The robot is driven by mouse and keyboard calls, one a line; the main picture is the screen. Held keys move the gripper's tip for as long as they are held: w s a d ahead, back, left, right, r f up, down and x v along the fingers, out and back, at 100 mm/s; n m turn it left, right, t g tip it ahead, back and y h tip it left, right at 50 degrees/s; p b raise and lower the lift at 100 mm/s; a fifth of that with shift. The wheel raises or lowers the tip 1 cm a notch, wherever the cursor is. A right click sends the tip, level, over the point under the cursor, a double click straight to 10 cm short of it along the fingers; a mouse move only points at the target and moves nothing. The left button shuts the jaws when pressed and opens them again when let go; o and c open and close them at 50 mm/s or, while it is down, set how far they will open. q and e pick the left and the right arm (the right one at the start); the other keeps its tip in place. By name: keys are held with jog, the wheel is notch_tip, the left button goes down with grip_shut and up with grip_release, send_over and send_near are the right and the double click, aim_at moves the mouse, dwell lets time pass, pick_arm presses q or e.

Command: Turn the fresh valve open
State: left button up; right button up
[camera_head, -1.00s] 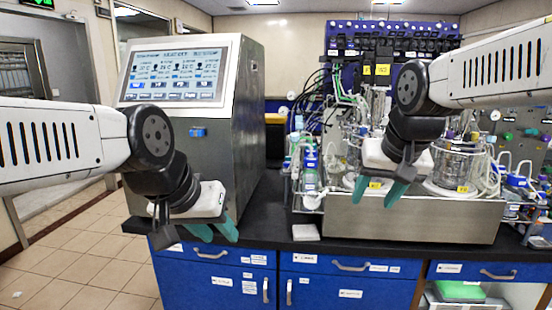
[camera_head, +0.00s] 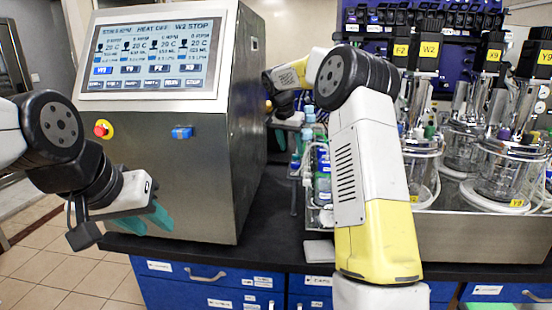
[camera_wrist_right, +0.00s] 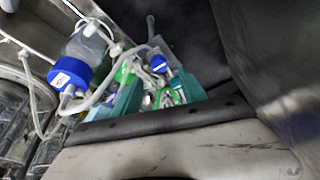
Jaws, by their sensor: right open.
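I cannot clearly make out the fresh valve. In the right wrist view, small green, white and blue fittings (camera_wrist_right: 158,65) with tubing show beyond and between my right gripper's teal fingers (camera_wrist_right: 155,98). The fingers are apart, and I see nothing clamped between them; that view is blurred. In the head view, my right gripper (camera_head: 289,138) is beside the steel cabinet's right side, above the blue-capped bottles (camera_head: 322,175), its fingertips hard to see behind my arm. My left gripper (camera_head: 147,222) is in front of the steel cabinet, its teal fingers slightly apart and empty.
The steel cabinet (camera_head: 215,180) with its screen stands on the black bench. Glass reactor vessels (camera_head: 505,170) sit in a steel tray at right. A blue-capped bottle (camera_wrist_right: 82,55) with tubing is close left of my right gripper. A small white block (camera_head: 318,250) lies on the bench.

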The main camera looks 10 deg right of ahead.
aim_at(295, 164)
jog(key=x, duration=0.7)
jog(key=shift+f, duration=0.1)
jog(key=shift+c, duration=0.4)
grip_shut()
